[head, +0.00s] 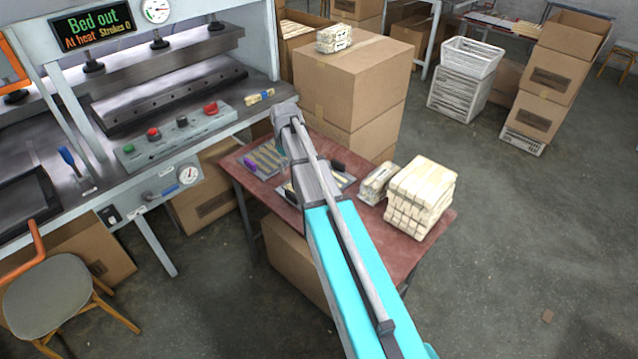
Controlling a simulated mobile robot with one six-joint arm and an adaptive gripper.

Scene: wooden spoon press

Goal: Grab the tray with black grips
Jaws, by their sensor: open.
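A flat grey tray with black grips (347,182) lies on the red-topped table (410,235). One black grip shows at its far right, and a dark piece shows at its left. Pale wooden pieces lie in it. My arm crosses over the tray and hides its middle. The end of my arm reaches above the table, beside the press bench. I cannot make out my gripper's fingers, which are hidden behind the arm. A second grey tray with a purple grip (249,163) lies to the left, also holding wooden pieces.
Bundled wooden blanks (422,190) stand on the table's right side, with a smaller bundle (378,183) beside them. Stacked cartons (352,85) rise behind the table. The press bench (180,125) is at left, its sign reading "Bed out". Open floor lies right.

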